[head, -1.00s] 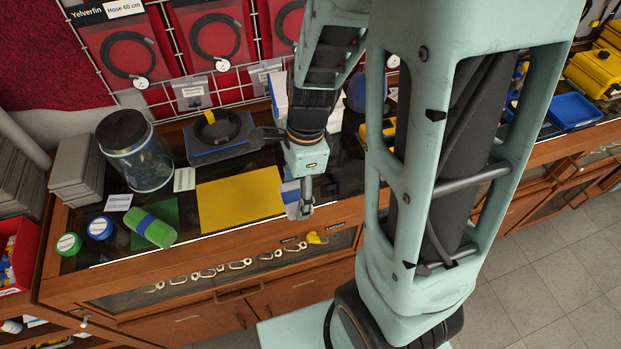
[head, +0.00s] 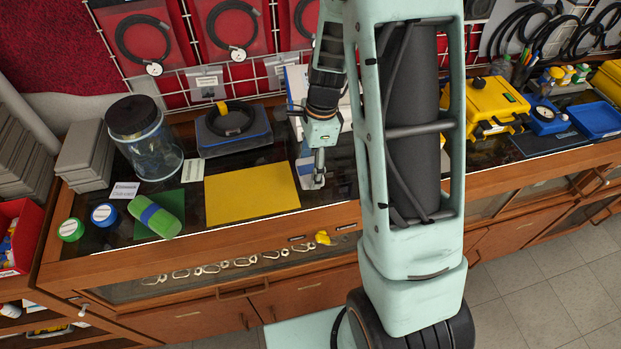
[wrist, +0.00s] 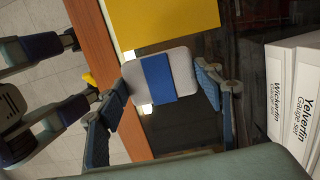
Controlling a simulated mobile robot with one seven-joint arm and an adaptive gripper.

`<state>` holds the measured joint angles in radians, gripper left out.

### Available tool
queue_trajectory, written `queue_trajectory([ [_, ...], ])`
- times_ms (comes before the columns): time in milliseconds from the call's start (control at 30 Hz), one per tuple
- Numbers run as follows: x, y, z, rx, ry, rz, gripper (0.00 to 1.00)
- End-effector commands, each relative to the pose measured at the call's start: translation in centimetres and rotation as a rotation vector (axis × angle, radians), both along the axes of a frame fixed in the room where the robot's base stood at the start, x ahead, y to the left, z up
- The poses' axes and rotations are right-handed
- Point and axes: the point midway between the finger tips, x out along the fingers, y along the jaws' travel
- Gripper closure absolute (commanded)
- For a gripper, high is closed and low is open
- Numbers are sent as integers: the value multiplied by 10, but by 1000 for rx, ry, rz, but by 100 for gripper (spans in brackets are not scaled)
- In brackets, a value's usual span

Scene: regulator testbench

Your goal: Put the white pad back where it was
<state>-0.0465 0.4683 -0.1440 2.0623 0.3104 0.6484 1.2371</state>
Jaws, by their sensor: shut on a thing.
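The white pad (wrist: 183,72), pale grey-white with a blue band around its middle, sits between the fingers of my gripper (wrist: 160,85) in the wrist view. My gripper is shut on it. In the head view my gripper (head: 317,178) points down at the counter's front, just right of the yellow mat (head: 250,195), with the pad partly hidden by the fingers. A green pad (head: 157,216) with a blue band lies on a dark green mat (head: 172,199) left of the yellow mat. The yellow mat is bare.
A glass jar (head: 146,150) and a blue-grey box with a coiled hose (head: 233,130) stand behind the mats. A yellow case (head: 495,105) is farther right.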

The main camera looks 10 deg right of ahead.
Motion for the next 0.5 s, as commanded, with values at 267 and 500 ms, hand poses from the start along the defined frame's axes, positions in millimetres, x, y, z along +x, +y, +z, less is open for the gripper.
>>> queue_trajectory([
  [267, 11, -3, -16, 0, 0, 0, 66],
  [500, 14, -3, -45, 0, 0, 0, 66],
])
